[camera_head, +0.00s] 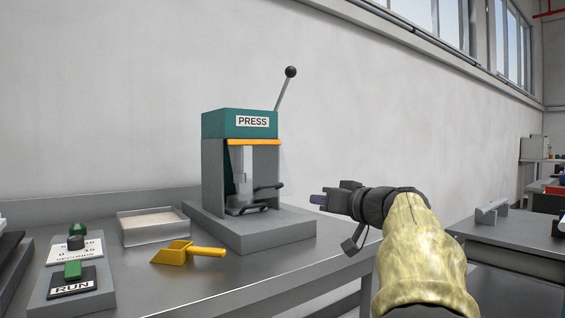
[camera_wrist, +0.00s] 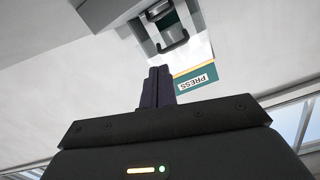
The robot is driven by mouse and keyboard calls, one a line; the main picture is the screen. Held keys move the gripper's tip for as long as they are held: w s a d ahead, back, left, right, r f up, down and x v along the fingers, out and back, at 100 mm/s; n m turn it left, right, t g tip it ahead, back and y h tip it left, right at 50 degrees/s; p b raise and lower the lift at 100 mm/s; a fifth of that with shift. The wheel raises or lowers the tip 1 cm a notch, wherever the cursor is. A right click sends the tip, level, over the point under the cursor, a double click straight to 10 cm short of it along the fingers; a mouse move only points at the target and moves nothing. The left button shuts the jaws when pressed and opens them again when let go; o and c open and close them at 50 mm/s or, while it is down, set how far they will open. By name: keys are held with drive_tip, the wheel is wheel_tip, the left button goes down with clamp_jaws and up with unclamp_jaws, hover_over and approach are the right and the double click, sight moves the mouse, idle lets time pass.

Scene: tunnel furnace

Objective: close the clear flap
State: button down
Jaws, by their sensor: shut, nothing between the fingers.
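The press (camera_head: 240,125) is a grey frame with a teal top and a "PRESS" label. It stands on a grey base on the bench. The clear flap (camera_head: 284,162) is hard to make out; a faint see-through edge shows at the press's right side, below the orange strip (camera_head: 253,142). Its exact angle cannot be told. A dark handle (camera_head: 268,187) shows low at the press opening. My gripper (camera_head: 318,199) is right of the press, apart from it, pointing left. In the wrist view my gripper (camera_wrist: 159,70) has its fingers together and empty, with the press label (camera_wrist: 196,82) beside them.
A lever with a black knob (camera_head: 291,72) rises behind the press. A yellow scoop (camera_head: 180,253), a shallow tray (camera_head: 152,225) and a control box with a RUN plate (camera_head: 72,285) lie to the left. Another table (camera_head: 510,236) is at right.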

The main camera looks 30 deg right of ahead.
sight(273, 186)
wheel_tip(273, 186, up, 11)
drive_tip(key=w+a+m+g+p, duration=0.1)
drive_tip(key=m+g+p, duration=0.5)
drive_tip(key=p, duration=3.3)
drive_tip(key=m, duration=0.8)
drive_tip(key=shift+w+a+r+m+p, duration=0.2)
drive_tip(key=shift+w+a+m+p, duration=0.1)
drive_tip(key=shift+w+a, duration=0.1)
drive_tip(key=p+x, duration=0.1)
drive_tip(key=x, duration=1.3)
drive_tip(key=shift+a+f, duration=0.1)
drive_tip(key=shift+f, duration=0.05)
drive_tip(key=shift+f, duration=0.15)
